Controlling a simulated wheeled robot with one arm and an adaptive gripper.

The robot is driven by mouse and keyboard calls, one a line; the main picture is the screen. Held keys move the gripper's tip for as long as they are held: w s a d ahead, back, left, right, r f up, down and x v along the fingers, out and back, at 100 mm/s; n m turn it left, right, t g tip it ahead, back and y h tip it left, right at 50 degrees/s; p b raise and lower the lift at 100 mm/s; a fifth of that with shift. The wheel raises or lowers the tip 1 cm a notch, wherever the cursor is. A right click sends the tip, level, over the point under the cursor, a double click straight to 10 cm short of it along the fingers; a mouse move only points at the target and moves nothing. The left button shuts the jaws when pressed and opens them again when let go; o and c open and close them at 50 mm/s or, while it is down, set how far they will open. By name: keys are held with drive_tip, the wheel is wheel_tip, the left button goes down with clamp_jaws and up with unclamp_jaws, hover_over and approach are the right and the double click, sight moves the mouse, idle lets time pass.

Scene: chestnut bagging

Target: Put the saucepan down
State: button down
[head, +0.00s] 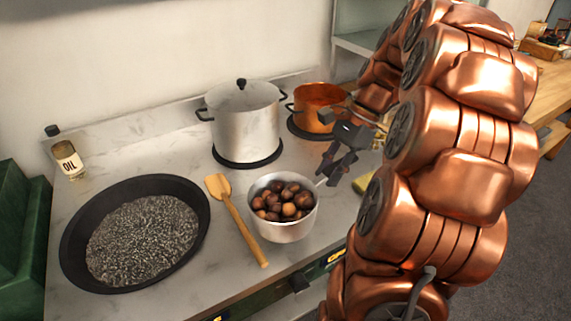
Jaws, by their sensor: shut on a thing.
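The saucepan (283,233) is a small silvery pan filled with brown chestnuts (284,201).
A wooden spatula (244,222) lies just left of the saucepan. A black pan (75,261) with grey speckled contents is further left. A lidded steel pot (245,125) and a copper pot (313,108) stand behind.

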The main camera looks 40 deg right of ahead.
drive_tip(key=w+d+f+p, duration=0.1)
drive_tip(key=w+d+p, duration=0.1)
drive_tip(key=w+d, duration=0.7)
drive_tip(key=w, duration=0.3)
drive_tip(key=shift+f+p, duration=0.2)
drive_tip(key=shift+p, duration=0.1)
drive_tip(key=shift+w+d, duration=0.2)
drive_tip(key=shift+f+p, duration=0.4)
drive_tip(key=shift+f, duration=1.4)
drive_tip(key=c, duration=0.9)
unclamp_jaws()
drive_tip(key=shift+c, duration=0.2)
drive_tip(key=shift+d, duration=0.1)
drive_tip(key=p+v, duration=0.8)
drive_tip(key=v, duration=0.4)
